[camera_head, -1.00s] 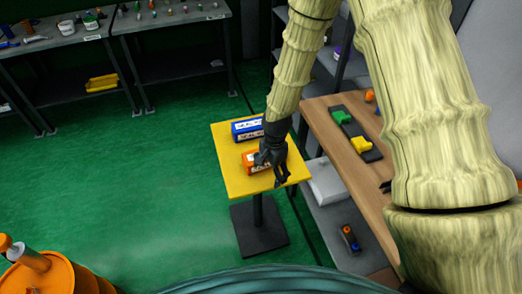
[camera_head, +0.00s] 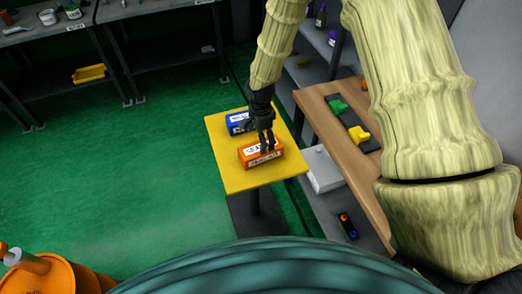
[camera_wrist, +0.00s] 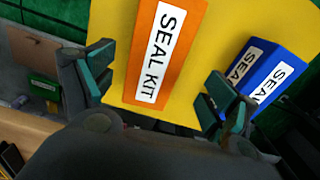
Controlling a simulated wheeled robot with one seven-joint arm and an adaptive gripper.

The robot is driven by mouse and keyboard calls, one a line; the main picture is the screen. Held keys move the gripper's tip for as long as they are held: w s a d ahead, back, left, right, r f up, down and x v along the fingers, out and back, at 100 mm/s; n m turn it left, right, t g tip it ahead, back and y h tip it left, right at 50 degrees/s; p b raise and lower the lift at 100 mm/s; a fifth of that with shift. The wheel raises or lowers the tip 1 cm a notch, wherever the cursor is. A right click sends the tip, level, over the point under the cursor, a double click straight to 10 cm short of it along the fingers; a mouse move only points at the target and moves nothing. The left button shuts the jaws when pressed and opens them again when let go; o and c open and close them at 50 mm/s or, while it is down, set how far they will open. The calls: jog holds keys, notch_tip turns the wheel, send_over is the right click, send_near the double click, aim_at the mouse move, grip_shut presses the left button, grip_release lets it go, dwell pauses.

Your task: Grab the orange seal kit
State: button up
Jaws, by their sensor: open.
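The orange seal kit (camera_head: 262,155) is a box with white labels, lying on a small yellow-topped stand (camera_head: 235,182). In the wrist view the orange seal kit (camera_wrist: 166,50) reads "SEAL KIT" and lies ahead of and between my two spread fingers. My gripper (camera_head: 267,148) is open; in the head view its fingers overlap the box's top. In the wrist view my gripper (camera_wrist: 160,92) has a finger on either side of the box's near end. I cannot tell whether the fingers touch it.
A blue seal kit (camera_head: 237,122) stands behind the orange one on the same top; in the wrist view the blue kit (camera_wrist: 262,76) is close to my right finger. A wooden bench (camera_head: 345,150) with green and yellow parts stands to the right.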

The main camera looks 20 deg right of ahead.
jog(key=shift+s+f+p, duration=0.2)
jog(key=shift+f+p, duration=0.4)
jog(key=shift+f, duration=0.25)
jog(key=shift+f+p, duration=0.8)
jog(key=shift+f, duration=1.1)
jog(key=c, duration=1.2)
